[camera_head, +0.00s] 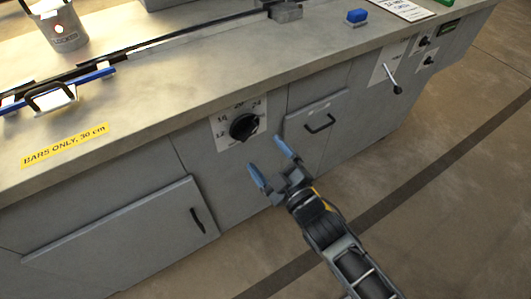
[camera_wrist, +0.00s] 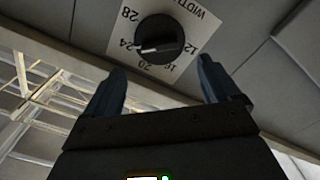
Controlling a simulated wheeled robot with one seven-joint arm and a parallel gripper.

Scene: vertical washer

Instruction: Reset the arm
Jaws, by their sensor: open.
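My gripper (camera_head: 272,165) has blue fingers and is in front of the grey washer cabinet, a little below and right of a black knob (camera_head: 243,127) on a white numbered dial plate (camera_head: 222,134). The fingers are spread apart with nothing between them. In the wrist view, the gripper (camera_wrist: 168,88) shows at the bottom with both fingers open, and the knob (camera_wrist: 158,38) sits beyond the fingertips, apart from them. Its white pointer is near the 24 mark. The dial plate there carries numbers and the word WIDTH.
Right of the dial is a cabinet door with a black handle (camera_head: 320,123), and a lever (camera_head: 392,79) sticks out further right. A lower left door has a handle (camera_head: 197,220). The floor at right is clear.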

